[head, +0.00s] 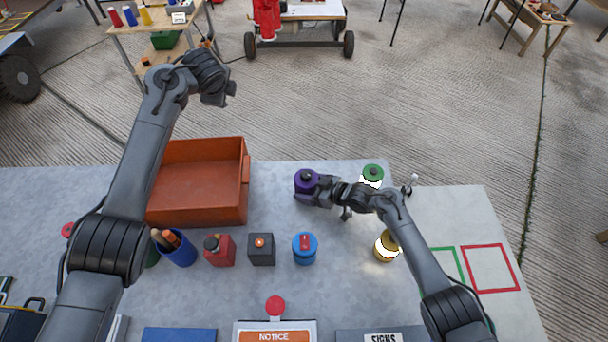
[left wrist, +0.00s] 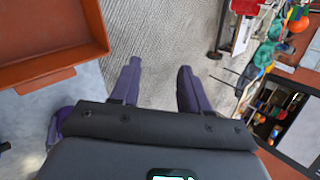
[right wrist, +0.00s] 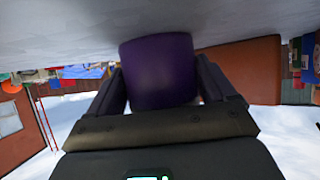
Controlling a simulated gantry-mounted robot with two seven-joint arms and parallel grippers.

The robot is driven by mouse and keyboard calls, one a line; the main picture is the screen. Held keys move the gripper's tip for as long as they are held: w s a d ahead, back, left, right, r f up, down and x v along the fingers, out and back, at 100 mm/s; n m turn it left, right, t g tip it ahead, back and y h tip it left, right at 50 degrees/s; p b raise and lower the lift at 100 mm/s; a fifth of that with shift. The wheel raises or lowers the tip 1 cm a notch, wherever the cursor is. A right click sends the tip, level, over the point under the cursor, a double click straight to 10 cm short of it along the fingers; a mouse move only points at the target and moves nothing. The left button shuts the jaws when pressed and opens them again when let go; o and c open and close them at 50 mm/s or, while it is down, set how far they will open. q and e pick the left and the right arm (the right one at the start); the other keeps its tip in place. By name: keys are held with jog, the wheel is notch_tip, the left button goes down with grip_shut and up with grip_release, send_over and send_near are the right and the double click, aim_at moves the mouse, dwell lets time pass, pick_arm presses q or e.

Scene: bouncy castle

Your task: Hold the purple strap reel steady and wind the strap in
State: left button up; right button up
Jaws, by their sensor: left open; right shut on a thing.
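The purple strap reel (head: 307,179) stands on the table, right of the orange bin, with a dark knob on top. My right gripper (head: 315,192) is shut on it from the right; in the right wrist view the reel (right wrist: 158,70) sits between both fingers. My left gripper (head: 220,92) is raised above and beyond the bin, away from the reel. Its fingers (left wrist: 153,85) are open and empty in the left wrist view. A purple edge, likely the reel (left wrist: 63,122), shows at that view's lower left. I cannot make out any loose strap.
The orange bin (head: 198,222) stands left of the reel. A green reel (head: 373,172) and a yellow reel (head: 386,247) flank my right arm. A blue reel (head: 305,250), dark box (head: 261,250), red box (head: 219,250) and pen cup (head: 177,250) stand in front. Between reel and bin is clear.

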pick_arm(q)
notch_tip(320, 180, up, 2)
jog(key=r+m+t+y, duration=0.1)
jog(key=m+t, duration=0.2)
jog(key=m, duration=0.1)
jog(key=m+t+h, duration=0.1)
jog(key=m+h, duration=0.7)
jog(key=m, duration=0.9)
send_near(306, 174)
jog(key=x, duration=0.8)
jog(key=shift+w+d+f, duration=0.15)
jog(key=shift+w, duration=0.1)
